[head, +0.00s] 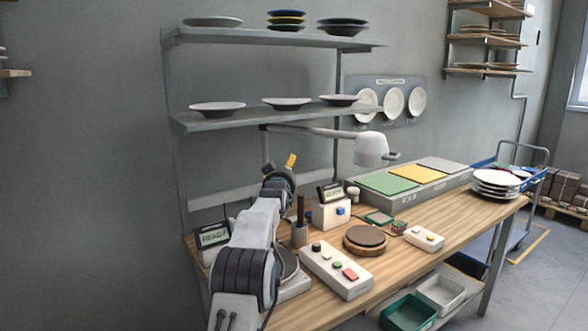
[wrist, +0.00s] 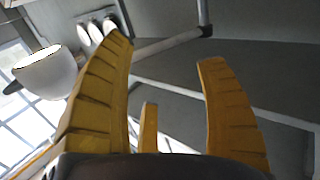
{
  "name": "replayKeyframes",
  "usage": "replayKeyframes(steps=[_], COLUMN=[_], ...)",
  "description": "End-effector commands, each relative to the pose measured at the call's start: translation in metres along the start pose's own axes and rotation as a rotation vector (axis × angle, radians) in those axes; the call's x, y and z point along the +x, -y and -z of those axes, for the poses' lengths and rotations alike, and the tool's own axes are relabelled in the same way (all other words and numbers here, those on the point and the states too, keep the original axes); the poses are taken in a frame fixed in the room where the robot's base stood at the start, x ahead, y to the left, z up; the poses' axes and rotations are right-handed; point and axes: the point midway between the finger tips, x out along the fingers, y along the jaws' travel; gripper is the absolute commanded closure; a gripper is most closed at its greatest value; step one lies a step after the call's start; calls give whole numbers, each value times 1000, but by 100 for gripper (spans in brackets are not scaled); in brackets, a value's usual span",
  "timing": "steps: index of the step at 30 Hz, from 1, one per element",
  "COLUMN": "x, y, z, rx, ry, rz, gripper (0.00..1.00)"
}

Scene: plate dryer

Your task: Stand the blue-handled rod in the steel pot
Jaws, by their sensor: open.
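A small grey pot (head: 299,236), which looks like the steel pot, stands on the wooden bench beside my arm. A dark upright rod (head: 301,209) rises from it; I cannot make out a blue handle on it. No clearly blue-handled rod shows in either view. My gripper (head: 291,161) is raised above the bench, up and slightly left of the pot, with its yellow fingers pointing up. In the wrist view my gripper (wrist: 165,50) is open, with its fingers wide apart and nothing between them.
A white lamp head (head: 371,149) hangs over the bench and shows in the wrist view (wrist: 46,72). A white button box (head: 336,269), a brown round turntable (head: 365,238) and a white box (head: 331,213) crowd the bench. Plate shelves (head: 285,119) stand behind.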

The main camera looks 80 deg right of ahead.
Motion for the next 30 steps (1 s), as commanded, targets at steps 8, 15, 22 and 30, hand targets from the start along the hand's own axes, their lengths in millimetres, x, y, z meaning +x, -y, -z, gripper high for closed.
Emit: replayKeyframes(steps=[8, 15, 22, 30], x=[-3, -8, -16, -26], y=[46, 85, 121, 157], z=[-17, -33, -48, -64], rx=[-2, -6, -12, -20], ry=[36, 71, 108, 146], rz=[61, 112, 160, 210], gripper=[33, 33, 33, 33])
